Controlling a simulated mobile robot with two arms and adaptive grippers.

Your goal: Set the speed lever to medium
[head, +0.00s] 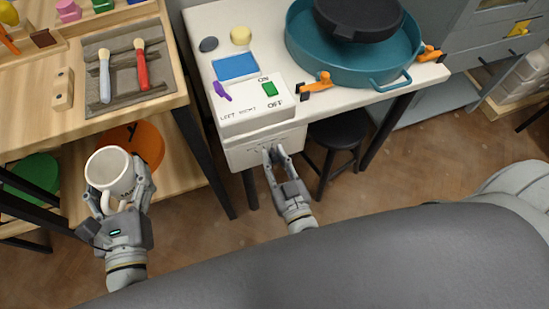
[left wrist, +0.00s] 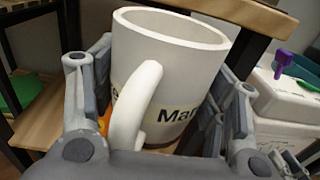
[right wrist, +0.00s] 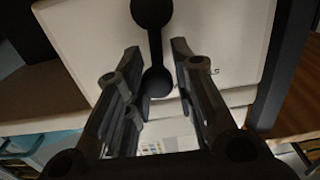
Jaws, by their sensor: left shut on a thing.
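My left gripper (head: 118,192) is shut on a white mug (head: 110,170), held upright in front of the wooden bench; black lettering shows on it in the left wrist view (left wrist: 170,60). My right gripper (head: 276,156) is open, close to the front of a white box (head: 262,148) on the pale table. In the right wrist view a black bar with round ends (right wrist: 155,45) stands before a white panel (right wrist: 220,40). Its lower end lies between the open fingers; contact is unclear. A purple lever (head: 221,91) and a green part (head: 270,89) are on the box top. I cannot read any speed marks.
A teal basin (head: 310,62) with a dark pan (head: 360,18) and orange clamps (head: 318,84) is on the table (head: 205,20). A black stool (head: 338,132) stands below. The wooden bench (head: 30,130) holds brushes in a grey tray (head: 122,75). Floor right of the stool is open.

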